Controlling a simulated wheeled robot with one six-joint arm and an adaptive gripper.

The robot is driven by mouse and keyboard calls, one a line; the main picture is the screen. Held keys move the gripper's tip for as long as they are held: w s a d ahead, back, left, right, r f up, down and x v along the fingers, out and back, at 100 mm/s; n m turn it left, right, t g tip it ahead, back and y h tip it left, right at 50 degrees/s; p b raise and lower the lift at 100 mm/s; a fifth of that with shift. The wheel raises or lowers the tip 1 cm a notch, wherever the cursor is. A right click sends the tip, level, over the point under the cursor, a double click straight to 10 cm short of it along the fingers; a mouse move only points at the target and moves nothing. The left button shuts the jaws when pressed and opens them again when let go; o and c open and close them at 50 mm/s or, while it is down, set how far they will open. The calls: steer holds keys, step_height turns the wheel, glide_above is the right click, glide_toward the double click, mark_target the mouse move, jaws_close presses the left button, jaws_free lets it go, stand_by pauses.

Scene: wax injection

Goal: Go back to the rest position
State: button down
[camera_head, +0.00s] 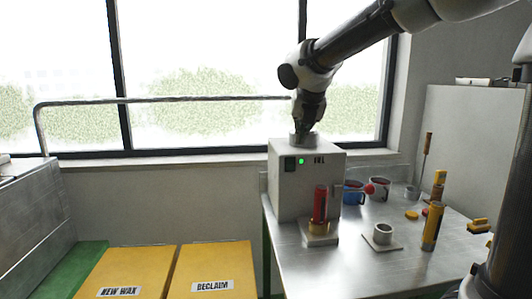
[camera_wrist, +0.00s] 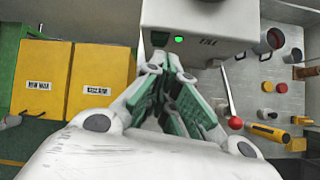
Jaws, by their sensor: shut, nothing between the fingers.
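My gripper (camera_wrist: 165,68) is shut and empty in the wrist view, its green-padded fingers meeting at the tips. In the head view my gripper (camera_head: 303,128) points down just above the top of the white machine box (camera_head: 296,180). Whether it touches the box cannot be told. The box shows a lit green light, and it also fills the top of the wrist view (camera_wrist: 195,18). A red cylinder in a brass-coloured holder (camera_head: 320,205) stands in front of the box.
The metal table (camera_head: 350,270) bears a blue mug (camera_head: 353,193), a second mug (camera_head: 379,189), a small cup on a plate (camera_head: 383,235) and a yellow tool (camera_head: 432,226). Yellow bins labelled NEW WAX (camera_head: 135,265) and RECLAIM (camera_head: 213,262) stand left. A metal rail (camera_head: 160,100) crosses the window.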

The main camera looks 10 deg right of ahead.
steer(key=s+d+f+m+g, duration=0.1)
steer(key=s+d+f+m, duration=0.2)
steer(key=s+m, duration=0.7)
steer(key=s+d+f+m+g, duration=0.1)
steer(key=s+d+f+m, duration=0.2)
steer(key=s+d+m, duration=0.4)
steer(key=s+d+f+m+g, duration=0.1)
steer(key=s+d+f+m, duration=0.2)
steer(key=s+m, duration=1.1)
steer(key=shift+s+d+f+m, duration=0.15)
steer(key=shift+d+f+m, duration=0.25)
steer(key=shift+d+m, duration=1.1)
